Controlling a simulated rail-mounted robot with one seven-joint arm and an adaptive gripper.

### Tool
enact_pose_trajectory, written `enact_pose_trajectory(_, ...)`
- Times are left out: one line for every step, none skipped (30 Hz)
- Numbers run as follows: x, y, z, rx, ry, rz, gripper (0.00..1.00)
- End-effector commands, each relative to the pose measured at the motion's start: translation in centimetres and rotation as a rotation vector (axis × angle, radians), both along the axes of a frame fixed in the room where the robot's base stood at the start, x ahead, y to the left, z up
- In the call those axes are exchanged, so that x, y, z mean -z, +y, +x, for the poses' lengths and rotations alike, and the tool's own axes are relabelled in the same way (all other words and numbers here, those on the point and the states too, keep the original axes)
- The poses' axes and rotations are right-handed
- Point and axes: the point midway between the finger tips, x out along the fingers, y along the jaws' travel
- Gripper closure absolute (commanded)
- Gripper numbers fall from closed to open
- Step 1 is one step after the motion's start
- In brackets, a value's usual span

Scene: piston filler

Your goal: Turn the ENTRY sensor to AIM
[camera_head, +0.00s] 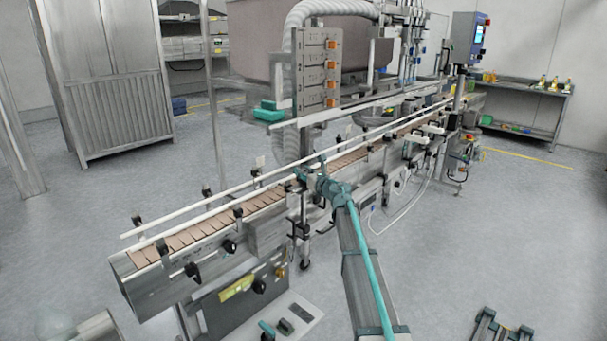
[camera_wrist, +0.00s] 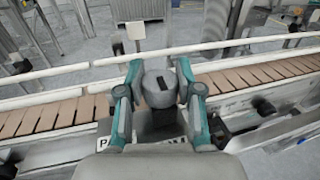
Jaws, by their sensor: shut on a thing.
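The ENTRY sensor shows in the wrist view as a grey round knob (camera_wrist: 159,88) with a dark slot or pointer on its top. It sits on a dark mount at the near side of the conveyor. My gripper (camera_wrist: 160,84) has its two teal fingers on either side of the knob, shut on it. A plate with partly covered lettering (camera_wrist: 170,143) lies just below the knob, and the word cannot be read in full. In the head view my gripper (camera_head: 313,177) is at the conveyor's near rail, and the knob is too small to make out there.
The conveyor (camera_head: 210,228) with brown slats runs from front left to back right, with white guide rails (camera_head: 200,210) along it. A control box with a yellow label (camera_head: 236,288) is below. A post with orange-tipped parts (camera_head: 316,70) rises behind.

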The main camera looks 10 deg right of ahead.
Motion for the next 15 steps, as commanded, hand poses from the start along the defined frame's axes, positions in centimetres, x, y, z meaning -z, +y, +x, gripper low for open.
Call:
enact_pose_trajectory(-0.14,-0.02,0.11,0.001,-0.001,0.002,1.0)
enact_pose_trajectory(-0.14,-0.02,0.11,0.001,-0.001,0.002,1.0)
enact_pose_trajectory(-0.14,-0.02,0.11,0.001,-0.001,0.002,1.0)
enact_pose_trajectory(-0.14,-0.02,0.11,0.001,-0.001,0.003,1.0)
enact_pose_trajectory(-0.14,-0.02,0.11,0.002,-0.001,0.003,1.0)
enact_pose_trajectory(-0.14,-0.02,0.11,0.002,-0.001,0.003,0.62)
enact_pose_trajectory(-0.14,-0.02,0.1,0.002,-0.001,0.003,0.57)
enact_pose_trajectory(-0.13,-0.01,0.09,0.002,-0.001,0.003,0.52)
enact_pose_trajectory(-0.12,-0.02,0.08,0.002,-0.001,0.003,0.45)
enact_pose_trajectory(-0.11,-0.01,0.07,0.002,-0.001,0.002,0.4)
enact_pose_trajectory(-0.1,-0.01,0.07,0.002,-0.001,0.001,0.39)
enact_pose_trajectory(-0.09,-0.01,0.06,0.002,-0.001,0.001,0.39)
enact_pose_trajectory(-0.08,-0.01,0.05,0.002,-0.001,0.001,0.39)
enact_pose_trajectory(-0.07,-0.01,0.05,0.002,-0.001,0.001,0.39)
enact_pose_trajectory(-0.06,-0.01,0.04,0.002,-0.001,0.001,0.39)
